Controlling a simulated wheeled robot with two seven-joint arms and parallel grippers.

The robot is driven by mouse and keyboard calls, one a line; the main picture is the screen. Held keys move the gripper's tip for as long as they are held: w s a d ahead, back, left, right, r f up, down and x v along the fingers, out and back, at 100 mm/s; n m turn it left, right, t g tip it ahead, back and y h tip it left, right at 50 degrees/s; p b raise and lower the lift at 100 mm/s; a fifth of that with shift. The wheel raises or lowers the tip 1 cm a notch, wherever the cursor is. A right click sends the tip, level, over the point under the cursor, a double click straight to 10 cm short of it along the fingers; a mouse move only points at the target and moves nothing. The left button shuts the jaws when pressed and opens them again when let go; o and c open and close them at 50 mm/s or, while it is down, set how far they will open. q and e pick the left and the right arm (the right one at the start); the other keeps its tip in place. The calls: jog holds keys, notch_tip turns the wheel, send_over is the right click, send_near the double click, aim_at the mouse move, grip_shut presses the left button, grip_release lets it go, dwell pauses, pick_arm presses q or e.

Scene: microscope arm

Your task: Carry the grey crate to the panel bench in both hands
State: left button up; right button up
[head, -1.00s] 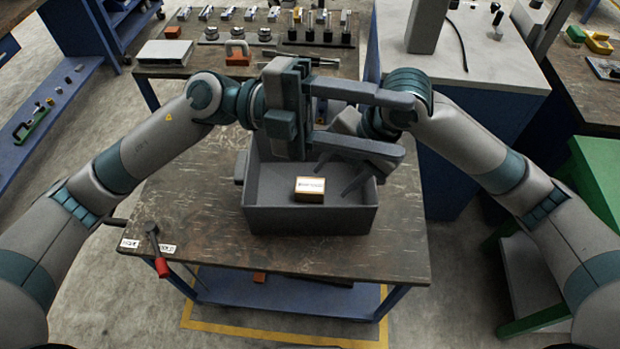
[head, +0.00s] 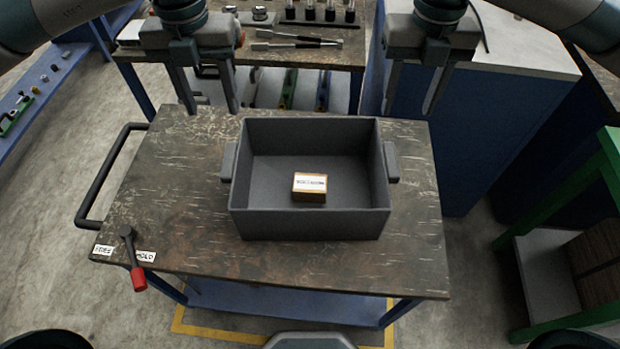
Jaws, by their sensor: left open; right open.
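The grey crate (head: 310,225) stands upright on a dark, scratched cart top (head: 180,220). It has a grip block on its left side (head: 228,162) and one on its right side (head: 391,162). A small labelled box (head: 309,187) lies inside on the crate floor. My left gripper (head: 212,108) is open and empty, pointing down above and beyond the crate's left side. My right gripper (head: 408,108) is open and empty, pointing down above and beyond the crate's right side. Neither touches the crate. I cannot tell which surface is the panel bench.
The cart has a black push handle (head: 88,190) at left and a red-handled lever (head: 137,275) at its front left. A tool bench (head: 345,52) stands behind. A blue cabinet (head: 475,130) is behind right, and a green-framed stand (head: 600,190) is at right. Floor at left is clear.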

aim_at(230, 158)
pick_arm(q)
jog(key=shift+f, duration=0.15)
pick_arm(e)
jog(key=shift+f, duration=0.15)
pick_arm(q)
notch_tip(230, 158, down, 17)
jog(key=shift+f, duration=0.1)
pick_arm(e)
notch_tip(230, 158, down, 17)
jog(key=shift+f, duration=0.1)
pick_arm(q)
grip_shut()
pick_arm(e)
grip_shut()
pick_arm(q)
jog(key=shift+d, duration=0.1)
